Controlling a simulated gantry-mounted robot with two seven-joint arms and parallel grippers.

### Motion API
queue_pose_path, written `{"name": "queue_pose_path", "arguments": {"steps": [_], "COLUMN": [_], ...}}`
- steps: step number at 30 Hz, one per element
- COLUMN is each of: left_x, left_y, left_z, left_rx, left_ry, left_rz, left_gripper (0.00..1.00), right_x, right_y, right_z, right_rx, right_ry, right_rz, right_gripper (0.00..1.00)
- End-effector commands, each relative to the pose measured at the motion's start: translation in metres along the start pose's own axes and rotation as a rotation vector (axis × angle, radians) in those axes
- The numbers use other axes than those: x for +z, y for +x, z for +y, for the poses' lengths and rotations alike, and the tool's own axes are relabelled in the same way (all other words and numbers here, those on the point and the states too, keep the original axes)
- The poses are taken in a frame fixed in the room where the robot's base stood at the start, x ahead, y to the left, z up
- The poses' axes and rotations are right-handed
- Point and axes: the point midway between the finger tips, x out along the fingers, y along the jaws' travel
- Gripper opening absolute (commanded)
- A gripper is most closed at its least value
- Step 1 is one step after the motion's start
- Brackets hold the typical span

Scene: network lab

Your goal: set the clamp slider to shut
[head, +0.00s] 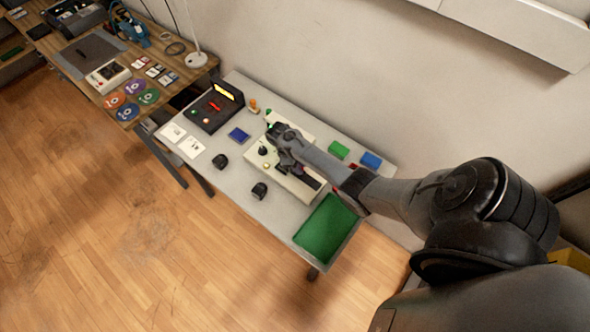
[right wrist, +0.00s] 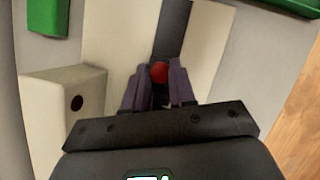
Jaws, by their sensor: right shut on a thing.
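The clamp device is a cream box (head: 304,190) on the grey table, with a dark slot (right wrist: 171,35) running along its top in the right wrist view. The slider's red knob (right wrist: 159,72) sits at this slot between the two purple-grey fingers of my right gripper (right wrist: 158,82). The fingers are shut on the knob, one on each side. In the head view my right gripper (head: 288,163) is over the cream box, and my arm and hand hide the knob and much of the top. My left gripper is not in view.
A green tray (head: 325,229) is at the table's front right. A dark panel with lights (head: 213,108), a blue block (head: 239,134) and papers (head: 174,132) are to the left. Green and blue pieces (head: 371,160) lie behind my arm.

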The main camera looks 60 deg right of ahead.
Motion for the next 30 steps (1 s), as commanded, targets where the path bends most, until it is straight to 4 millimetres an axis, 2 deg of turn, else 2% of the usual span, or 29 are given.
{"name": "queue_pose_path", "arguments": {"steps": [5, 6, 10, 23, 30], "left_x": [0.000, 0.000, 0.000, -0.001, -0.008], "left_y": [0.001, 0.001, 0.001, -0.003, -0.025], "left_z": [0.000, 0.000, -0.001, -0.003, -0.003], "left_rx": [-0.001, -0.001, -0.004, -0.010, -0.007], "left_ry": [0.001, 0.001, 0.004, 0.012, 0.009], "left_rz": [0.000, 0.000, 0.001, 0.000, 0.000], "left_gripper": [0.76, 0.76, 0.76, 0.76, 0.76], "right_x": [-0.004, -0.004, -0.004, -0.003, -0.001], "right_y": [0.000, 0.000, 0.000, -0.005, -0.035], "right_z": [0.000, 0.000, 0.000, 0.001, 0.000], "right_rx": [0.006, 0.007, 0.006, 0.006, 0.005], "right_ry": [-0.002, -0.002, -0.002, -0.002, -0.002], "right_rz": [0.013, 0.014, 0.013, 0.012, 0.011], "right_gripper": [0.00, 0.29, 0.49, 0.49, 0.49]}}
